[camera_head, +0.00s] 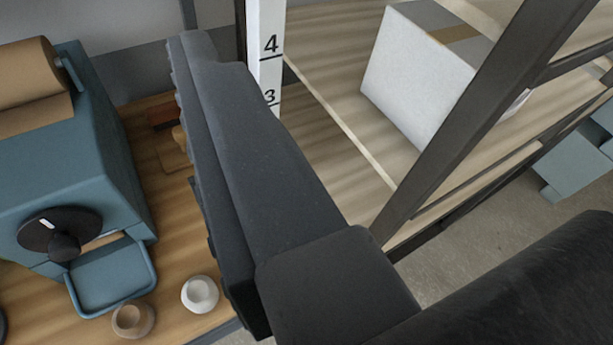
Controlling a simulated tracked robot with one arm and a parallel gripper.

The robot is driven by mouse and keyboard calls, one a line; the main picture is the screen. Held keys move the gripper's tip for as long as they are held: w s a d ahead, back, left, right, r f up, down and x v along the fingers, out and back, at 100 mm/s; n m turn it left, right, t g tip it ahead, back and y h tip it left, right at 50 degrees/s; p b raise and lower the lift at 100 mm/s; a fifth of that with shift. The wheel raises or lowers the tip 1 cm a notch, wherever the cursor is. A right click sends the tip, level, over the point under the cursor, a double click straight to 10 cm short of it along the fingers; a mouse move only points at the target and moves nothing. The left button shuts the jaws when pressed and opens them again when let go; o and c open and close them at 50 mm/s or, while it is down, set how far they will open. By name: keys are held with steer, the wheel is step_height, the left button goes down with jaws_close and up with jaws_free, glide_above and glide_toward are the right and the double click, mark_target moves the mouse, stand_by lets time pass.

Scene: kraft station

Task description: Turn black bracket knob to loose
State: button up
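A round black knob (60,232) with a short white mark sits on the front of a blue-teal machine (110,190) at the left. The white mark is near the upper left of its disc, and a rounded dark part sticks out below it. I cannot tell whether this is the bracket knob of the task, and no label shows. My dark grey gripper (188,48) crosses the middle of the view, to the right of the knob and apart from it. Its ribbed left edge shows, but the gap between the fingers is hidden. I see nothing held.
A brown paper roll (35,75) lies on the machine. A blue tray (112,278), a brown cup (133,319) and a white cup (200,294) are at its front. A shelf with dark posts (470,120) and a white box (425,75) stands right.

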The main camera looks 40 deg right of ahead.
steer(key=w+d+f+h+b, duration=0.1)
steer(key=w+d+f, duration=0.2)
steer(key=d+f, duration=0.35)
steer(key=w+d+f+h+b, duration=0.2)
steer(key=w+d+f, duration=0.25)
steer(key=f, duration=0.25)
steer(key=s+d+f+t+y+b, duration=0.1)
steer(key=s+d+f+y+b, duration=0.15)
steer(key=f, duration=1.25)
steer(key=s+d+f+t+y+b, duration=0.1)
steer(key=d+f+y+b, duration=0.2)
steer(key=f, duration=1.1)
steer(key=w, duration=1.3)
steer(key=shift+w+a+f+n, duration=0.15)
steer(key=shift+w+n, duration=0.15)
steer(key=shift+w, duration=0.1)
steer(key=shift+c, duration=0.3)
steer(key=c, duration=0.9)
